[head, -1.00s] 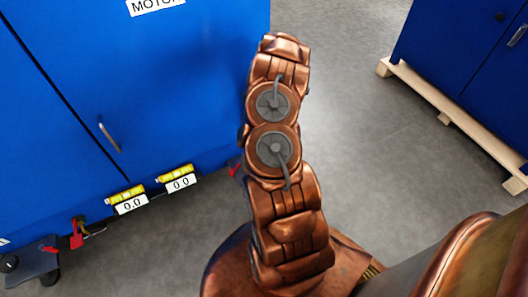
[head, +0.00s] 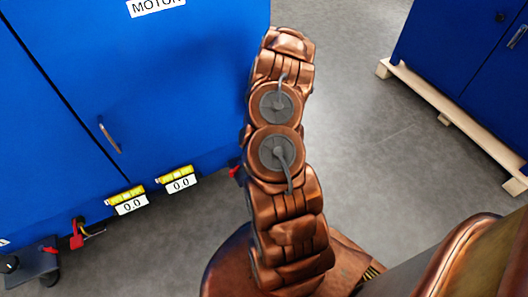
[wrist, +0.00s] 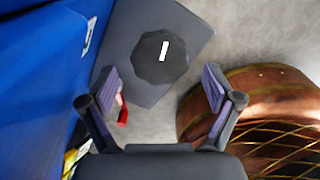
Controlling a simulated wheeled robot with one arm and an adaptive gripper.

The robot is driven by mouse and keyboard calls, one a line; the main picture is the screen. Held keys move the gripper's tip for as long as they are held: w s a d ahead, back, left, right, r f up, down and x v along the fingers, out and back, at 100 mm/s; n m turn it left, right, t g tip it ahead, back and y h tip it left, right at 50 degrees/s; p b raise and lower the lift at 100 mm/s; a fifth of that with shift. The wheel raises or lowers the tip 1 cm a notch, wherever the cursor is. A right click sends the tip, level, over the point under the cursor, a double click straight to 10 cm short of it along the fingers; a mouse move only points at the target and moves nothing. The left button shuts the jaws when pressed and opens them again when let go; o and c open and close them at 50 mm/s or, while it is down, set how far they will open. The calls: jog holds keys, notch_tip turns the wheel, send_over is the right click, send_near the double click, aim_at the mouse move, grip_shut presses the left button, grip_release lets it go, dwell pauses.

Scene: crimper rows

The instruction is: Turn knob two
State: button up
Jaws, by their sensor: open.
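A black knob (wrist: 160,57) with a white pointer line shows in the wrist view, on a dark grey plate (wrist: 196,32) beside the blue cabinet. The pointer is nearly upright in the picture, leaning slightly right. I cannot tell the knob's number. My gripper (wrist: 160,84) is open, with a finger to either side below the knob in the picture. The knob lies beyond the fingertips, not visibly touched. My gripper is hidden behind my arm there.
The blue cabinet (head: 190,90) stands close left of my arm. Two yellow-topped readouts sit on its lower edge, the left (head: 130,202) and the right (head: 179,180). Red pieces (head: 76,236) hang below. Another blue cabinet on a wooden pallet (head: 450,118) stands right, with clear floor between.

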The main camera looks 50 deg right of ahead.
notch_tip(320, 180, up, 10)
jog(key=shift+f, duration=0.2)
dwell(0.3)
dwell(0.5)
